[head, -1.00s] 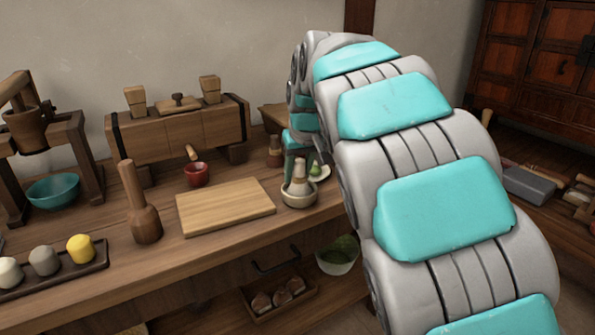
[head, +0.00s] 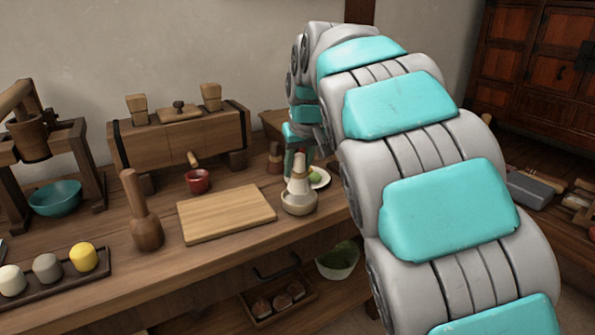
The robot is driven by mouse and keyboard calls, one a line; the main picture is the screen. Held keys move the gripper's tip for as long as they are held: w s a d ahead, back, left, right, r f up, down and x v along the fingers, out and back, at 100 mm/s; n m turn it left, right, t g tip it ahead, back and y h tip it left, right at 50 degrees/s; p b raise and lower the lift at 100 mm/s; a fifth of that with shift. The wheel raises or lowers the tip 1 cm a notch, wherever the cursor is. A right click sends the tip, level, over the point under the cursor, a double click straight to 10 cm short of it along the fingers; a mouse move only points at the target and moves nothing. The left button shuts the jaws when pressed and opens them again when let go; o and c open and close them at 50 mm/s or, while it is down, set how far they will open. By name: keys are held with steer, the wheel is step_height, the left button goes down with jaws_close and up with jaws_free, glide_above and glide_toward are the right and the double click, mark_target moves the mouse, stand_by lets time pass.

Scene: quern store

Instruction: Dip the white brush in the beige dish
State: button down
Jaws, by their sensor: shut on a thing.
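The white brush (head: 299,183) stands about upright over the beige dish (head: 298,205), a small round bowl near the front edge of the bench. The brush's wide white lower part overlaps the dish's opening; I cannot tell whether its tip touches the dish's inside. My gripper (head: 299,161) is at the brush's upper end and shut on it, partly hidden behind the brush and my arm.
A cutting board (head: 226,214) lies left of the dish, with a red cup (head: 197,182) behind it. A plate with a green item (head: 318,178) and a brown bottle (head: 275,160) stand close behind the dish. A wooden mallet (head: 143,215) stands further left.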

steer(key=shift+r+p, duration=0.55)
steer(key=shift+r, duration=1.35)
steer(key=shift+f, duration=0.1)
